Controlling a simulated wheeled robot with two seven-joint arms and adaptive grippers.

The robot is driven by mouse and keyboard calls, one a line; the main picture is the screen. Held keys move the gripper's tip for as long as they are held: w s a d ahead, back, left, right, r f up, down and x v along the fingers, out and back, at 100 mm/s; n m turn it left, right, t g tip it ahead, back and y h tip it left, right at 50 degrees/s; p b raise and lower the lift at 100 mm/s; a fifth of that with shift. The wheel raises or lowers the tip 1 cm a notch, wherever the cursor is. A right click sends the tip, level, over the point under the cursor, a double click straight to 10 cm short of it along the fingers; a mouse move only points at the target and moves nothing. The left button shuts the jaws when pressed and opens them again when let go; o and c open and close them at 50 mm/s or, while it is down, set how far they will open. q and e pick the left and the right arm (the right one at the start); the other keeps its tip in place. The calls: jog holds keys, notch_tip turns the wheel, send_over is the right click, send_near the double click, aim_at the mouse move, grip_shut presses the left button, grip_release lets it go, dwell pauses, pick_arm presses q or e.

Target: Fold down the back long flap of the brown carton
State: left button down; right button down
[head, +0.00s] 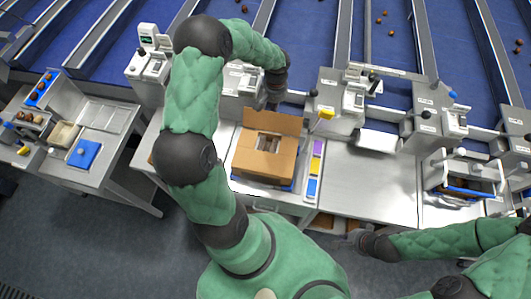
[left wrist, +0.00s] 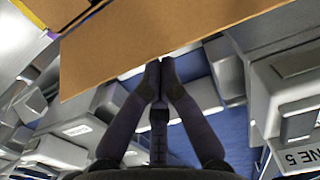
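The brown carton (head: 262,167) stands open on the bench. Its back long flap (head: 273,122) stands up at the far side. The other flaps look folded in around a small central opening, where a little of the contents shows. My left gripper (head: 272,104) is just behind the back flap, partly hidden by it. In the left wrist view the flap (left wrist: 150,40) fills the top, and my left fingertips (left wrist: 160,68) meet at its edge with nothing visible between them; contact is unclear. My right gripper (head: 350,240) hangs in front of the bench, too small to tell its state.
A strip of coloured cards (head: 315,168) lies right of the carton. Weighing machines (head: 340,98) stand behind the bench. Bare bench top (head: 370,180) lies further right. A side table (head: 105,145) with a blue-lidded box (head: 84,154) stands at the left.

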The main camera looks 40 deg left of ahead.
pick_arm(q)
jog(key=shift+s+d+r, duration=0.1)
jog(key=shift+s+d, duration=0.45)
jog(key=shift+s, duration=0.45)
jog(key=shift+s+d+r, duration=0.1)
jog(key=shift+s+d, duration=0.5)
jog(key=shift+s, duration=0.45)
jog(key=shift+s+d+r, duration=0.1)
jog(key=shift+s+d, duration=0.45)
jog(key=shift+s, duration=0.45)
jog(key=shift+s+d+b, duration=0.3)
jog(key=shift+s+d, duration=0.1)
jog(key=shift+s, duration=0.3)
jog(key=shift+s+d, duration=0.35)
jog(key=shift+s, duration=0.3)
jog(key=shift+s+d, duration=0.3)
jog(key=shift+s, duration=0.3)
jog(key=shift+f+b, duration=0.1)
jog(key=shift+b, duration=0.25)
